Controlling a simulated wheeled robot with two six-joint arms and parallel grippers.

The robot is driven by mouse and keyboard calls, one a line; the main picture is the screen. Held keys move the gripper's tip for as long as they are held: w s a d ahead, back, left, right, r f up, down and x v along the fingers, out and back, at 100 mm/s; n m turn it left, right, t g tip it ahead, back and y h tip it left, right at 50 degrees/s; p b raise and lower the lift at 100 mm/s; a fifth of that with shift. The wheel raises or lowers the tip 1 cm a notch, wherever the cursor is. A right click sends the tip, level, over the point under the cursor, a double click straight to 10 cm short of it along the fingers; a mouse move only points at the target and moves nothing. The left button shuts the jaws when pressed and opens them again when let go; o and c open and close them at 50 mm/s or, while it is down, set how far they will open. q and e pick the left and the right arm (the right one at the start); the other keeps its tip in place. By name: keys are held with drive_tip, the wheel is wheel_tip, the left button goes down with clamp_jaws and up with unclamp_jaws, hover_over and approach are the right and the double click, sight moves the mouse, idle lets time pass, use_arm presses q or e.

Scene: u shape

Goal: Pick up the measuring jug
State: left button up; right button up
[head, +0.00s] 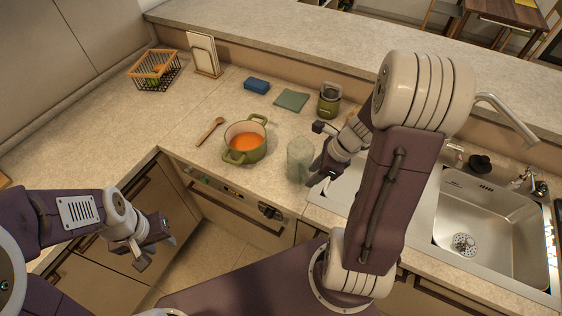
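The clear measuring jug (299,160) stands upright on the counter, right of the green pot and near the counter's front edge. My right gripper (316,153) is just to the right of the jug. Its two fingers are spread apart, one toward the back and one toward the front, and it looks open. I cannot tell whether either finger touches the jug. My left gripper (153,245) is open and empty, low at the left, in front of the cabinets and away from the jug.
A green pot (245,155) with orange soup stands left of the jug, with a wooden spoon (210,130) beside it. A green jar (329,100), cloth (291,100) and blue sponge (257,85) lie behind. The sink (480,215) is at the right. The left counter is mostly clear.

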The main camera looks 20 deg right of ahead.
sight(301, 185)
drive_tip(key=b+x, duration=0.2)
drive_tip(key=x, duration=0.6)
drive_tip(key=shift+s+d, duration=0.1)
drive_tip(key=shift+s, duration=0.05)
drive_tip(key=shift+f, duration=0.35)
drive_tip(key=shift+w+a, duration=0.2)
drive_tip(key=shift+w, duration=0.1)
drive_tip(key=shift+c, duration=0.3)
use_arm(q)
wheel_tip(301, 185, down, 3)
drive_tip(key=shift+r, duration=0.2)
use_arm(e)
drive_tip(key=shift+s+d, duration=0.1)
clamp_jaws()
